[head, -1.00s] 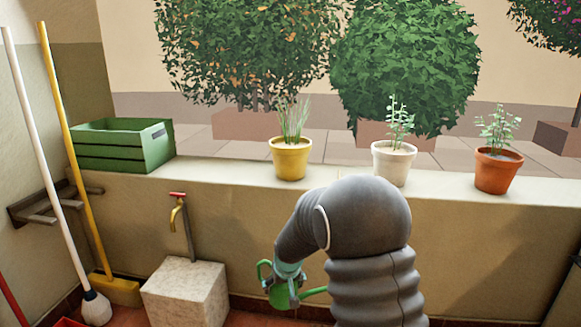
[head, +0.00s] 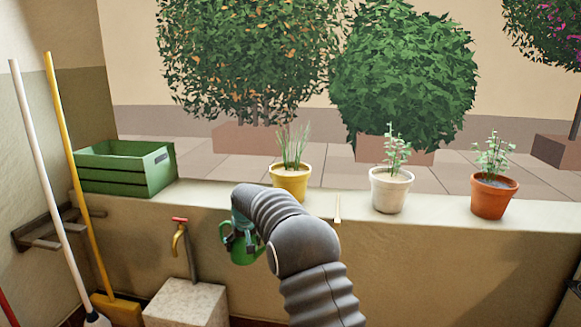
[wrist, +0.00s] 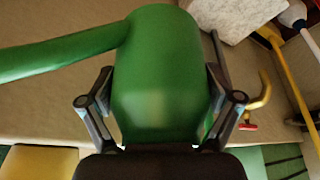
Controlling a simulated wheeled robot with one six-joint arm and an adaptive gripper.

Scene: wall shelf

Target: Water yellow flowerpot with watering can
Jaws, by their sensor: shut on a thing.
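The green watering can (head: 243,252) is in my gripper (head: 240,238), in front of the wall below the ledge, right of the tap. In the wrist view the two fingers of my gripper (wrist: 160,100) clasp the sides of the can body (wrist: 158,60), and its spout (wrist: 60,55) reaches left. In the head view my arm hides the spout. The yellow flowerpot (head: 290,184) stands upright on the ledge with thin green shoots, up and right of the can; its lower left edge is near my arm. A yellow patch (wrist: 38,163), likely this pot, shows low in the wrist view.
A white pot (head: 391,192) and a terracotta pot (head: 494,198) stand further right on the ledge (head: 440,212). A small pale stick-like thing (head: 337,208) is by the ledge. A green crate (head: 125,172), the tap (head: 178,236), a stone block (head: 186,304) and a yellow broom (head: 80,190) are left.

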